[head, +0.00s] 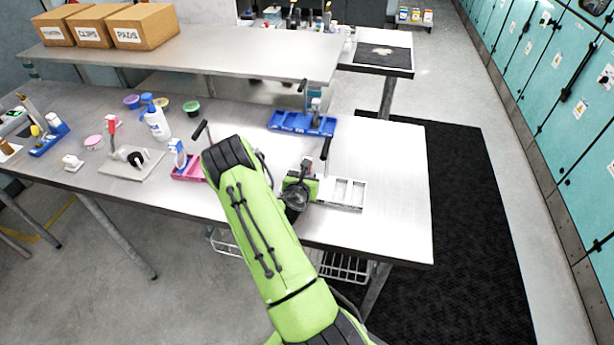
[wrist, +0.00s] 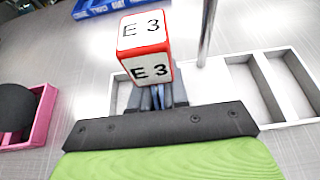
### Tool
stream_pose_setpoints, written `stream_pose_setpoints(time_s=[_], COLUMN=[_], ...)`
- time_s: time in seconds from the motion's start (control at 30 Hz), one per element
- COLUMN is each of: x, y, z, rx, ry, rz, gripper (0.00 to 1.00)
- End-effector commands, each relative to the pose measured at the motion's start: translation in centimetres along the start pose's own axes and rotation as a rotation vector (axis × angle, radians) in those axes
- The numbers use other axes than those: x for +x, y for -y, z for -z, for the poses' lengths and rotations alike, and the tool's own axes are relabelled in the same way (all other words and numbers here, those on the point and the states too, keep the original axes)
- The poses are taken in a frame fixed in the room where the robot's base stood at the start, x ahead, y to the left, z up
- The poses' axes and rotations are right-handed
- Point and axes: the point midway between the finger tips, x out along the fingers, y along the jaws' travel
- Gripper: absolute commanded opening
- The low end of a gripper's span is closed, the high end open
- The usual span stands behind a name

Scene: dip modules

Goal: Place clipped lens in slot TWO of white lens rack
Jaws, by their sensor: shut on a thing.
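My gripper (wrist: 157,97) is shut on the clipped lens (wrist: 147,50), a white block with red edges marked "E 3". In the wrist view a little blue shows between the fingers below it. The white lens rack (head: 343,205) lies at the table's front right; it also shows in the wrist view (wrist: 299,122). The block and gripper appear over the rack's left part and cover some of it. The slots visible to the right look empty. I cannot read slot labels on this rack, nor tell whether the block touches it.
A metal rod (wrist: 207,30) stands by the white rack, close to the block. A blue rack (head: 290,122) is behind, and a pink rack (head: 186,175) is to the left. A white bottle (head: 157,124) and small jars stand farther left. The table's right end is clear.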

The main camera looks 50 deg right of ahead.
Motion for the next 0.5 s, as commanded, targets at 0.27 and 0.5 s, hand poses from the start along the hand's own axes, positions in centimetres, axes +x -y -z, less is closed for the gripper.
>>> stream_pose_setpoints(time_s=[0.27, 0.5], x=[0.11, 0.09], y=[0.02, 0.02], z=[0.21, 0.19], rx=[0.0, 0.001], ry=[0.003, 0.003], rz=[0.0, 0.001], gripper=[0.0, 0.4])
